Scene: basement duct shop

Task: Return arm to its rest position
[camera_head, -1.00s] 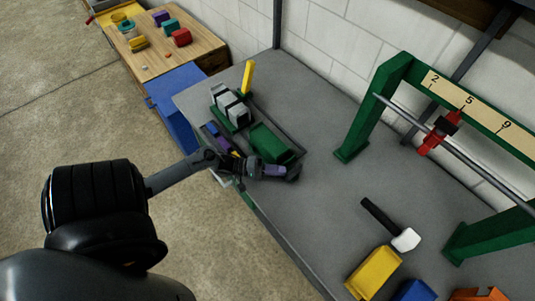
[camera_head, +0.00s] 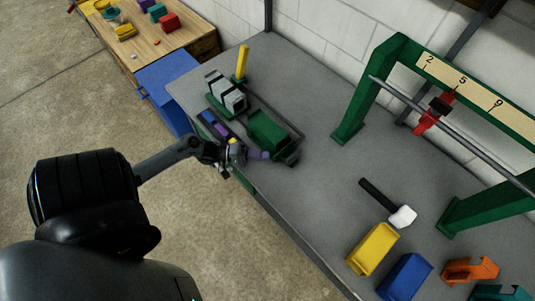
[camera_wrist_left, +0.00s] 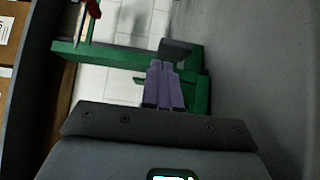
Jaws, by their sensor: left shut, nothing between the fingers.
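My left arm comes in from the lower left in the head view, with a large black joint and a thin grey link. My left gripper (camera_head: 260,155) has purple fingers and is shut and empty. It is at the near left edge of the grey table (camera_head: 330,205), just in front of the green block (camera_head: 268,130) in a dark tray. I cannot tell whether it touches the tray. In the left wrist view the purple fingers (camera_wrist_left: 162,68) lie together, with nothing visible between them. My right gripper is in neither view.
A grey block set (camera_head: 228,93) and yellow post (camera_head: 242,63) stand beyond the tray. A hammer (camera_head: 390,204), yellow bin (camera_head: 373,248) and blue bin (camera_head: 405,278) lie to the right. A green frame (camera_head: 366,92) stands behind. Open floor (camera_head: 75,115) lies left.

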